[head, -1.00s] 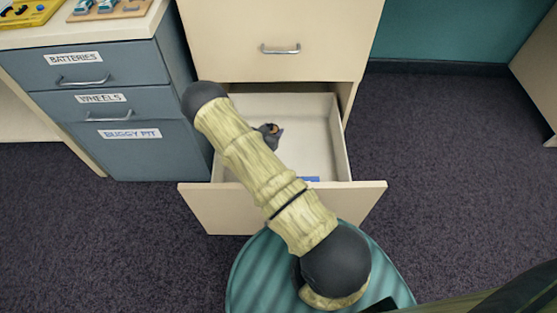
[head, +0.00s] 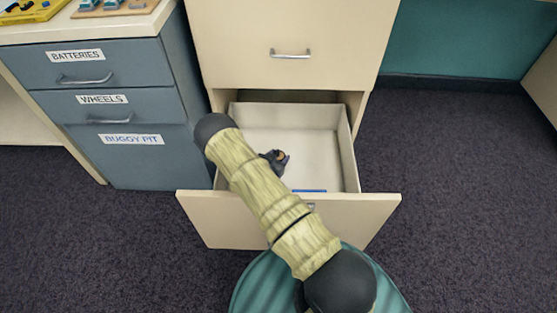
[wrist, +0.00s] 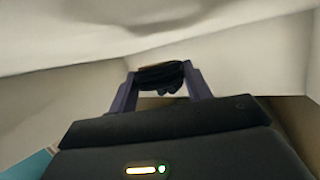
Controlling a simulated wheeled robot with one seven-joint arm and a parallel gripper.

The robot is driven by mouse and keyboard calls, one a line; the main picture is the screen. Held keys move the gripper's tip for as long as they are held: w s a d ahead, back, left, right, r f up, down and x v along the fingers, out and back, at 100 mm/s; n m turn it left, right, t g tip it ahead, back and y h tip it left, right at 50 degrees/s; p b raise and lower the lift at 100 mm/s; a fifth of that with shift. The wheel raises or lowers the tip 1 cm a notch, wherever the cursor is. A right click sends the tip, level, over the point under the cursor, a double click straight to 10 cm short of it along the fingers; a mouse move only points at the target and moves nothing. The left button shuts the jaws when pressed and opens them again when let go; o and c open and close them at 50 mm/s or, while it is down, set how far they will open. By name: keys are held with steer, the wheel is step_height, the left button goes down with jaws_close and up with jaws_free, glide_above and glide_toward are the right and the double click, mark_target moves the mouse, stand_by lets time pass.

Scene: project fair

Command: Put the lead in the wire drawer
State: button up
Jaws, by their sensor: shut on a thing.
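The lead (wrist: 160,76) is a dark, coiled bundle between the two fingertips in the wrist view. My gripper (wrist: 160,88) is shut on it. In the head view my gripper (head: 279,158) is inside the open drawer (head: 325,146), left of its middle, partly hidden by my arm. The drawer is the cream lower one, pulled well out, with pale inner walls. Its walls also surround the gripper in the wrist view. I cannot tell whether the lead touches the drawer floor. No wire label can be read on the drawer front.
A blue strip (head: 309,190) shows inside near the drawer front. A closed cream drawer (head: 290,30) is above. Left stands a blue-grey unit (head: 150,160) labelled batteries, wheels and buggy pit. Dark carpet is clear on the right.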

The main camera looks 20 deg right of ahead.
steer(key=shift+f, duration=0.7)
steer(key=o, duration=1)
steer(key=shift+s+a+f+b, duration=0.1)
steer(key=shift+s+f+b, duration=0.05)
steer(key=shift+b, duration=0.15)
steer(key=shift+c, duration=0.2)
steer(key=shift+r, duration=0.3)
steer(key=p+v, duration=0.3)
steer(key=v, duration=0.2)
steer(key=r+p+v, duration=0.1)
steer(key=p+v, duration=0.2)
steer(key=v, duration=0.3)
steer(key=shift+s+a+r+p, duration=0.1)
steer(key=shift+s+a+p, duration=0.05)
steer(key=shift+a+p, duration=0.2)
